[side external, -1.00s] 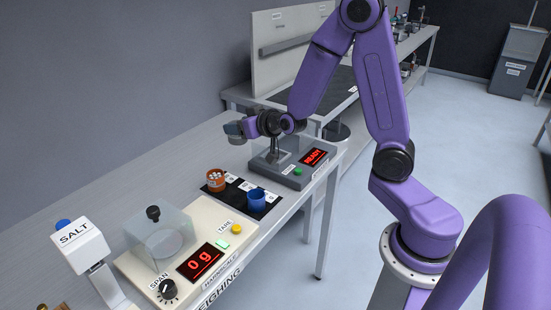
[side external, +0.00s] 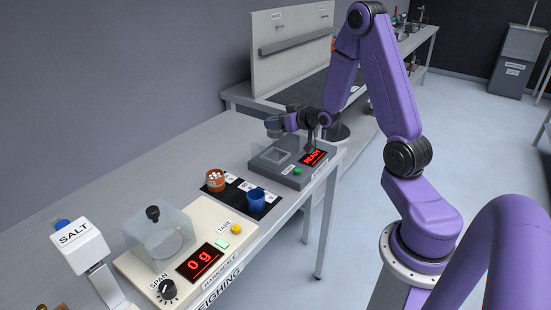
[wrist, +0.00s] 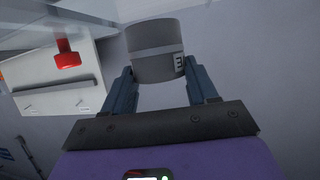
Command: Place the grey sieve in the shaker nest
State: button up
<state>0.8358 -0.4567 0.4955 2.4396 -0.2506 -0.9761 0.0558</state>
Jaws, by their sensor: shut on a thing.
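The grey sieve (side external: 273,128) is a short round cup. My gripper (side external: 284,123) is shut on it and holds it in the air, above and behind the shaker (side external: 290,172). In the wrist view the sieve (wrist: 153,48) sits between both fingers of my gripper (wrist: 158,76), with a partly visible dark mark on a white label. The shaker is a grey box with a red READY display (side external: 313,158) and a green button. Its nest (side external: 279,155) is in the raised left part, with nothing seen in it; its inside is not clear.
An orange cup (side external: 215,181) with white pieces and a blue cup (side external: 256,201) stand on a black labelled mat in front of the shaker. The scale (side external: 222,232) reads 0 g, near a SALT dispenser (side external: 79,244). A pale upright panel (side external: 290,45) stands behind.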

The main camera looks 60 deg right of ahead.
jog(key=shift+f, duration=4.3)
jog(key=shift+f, duration=0.15)
jog(key=o, duration=0.8)
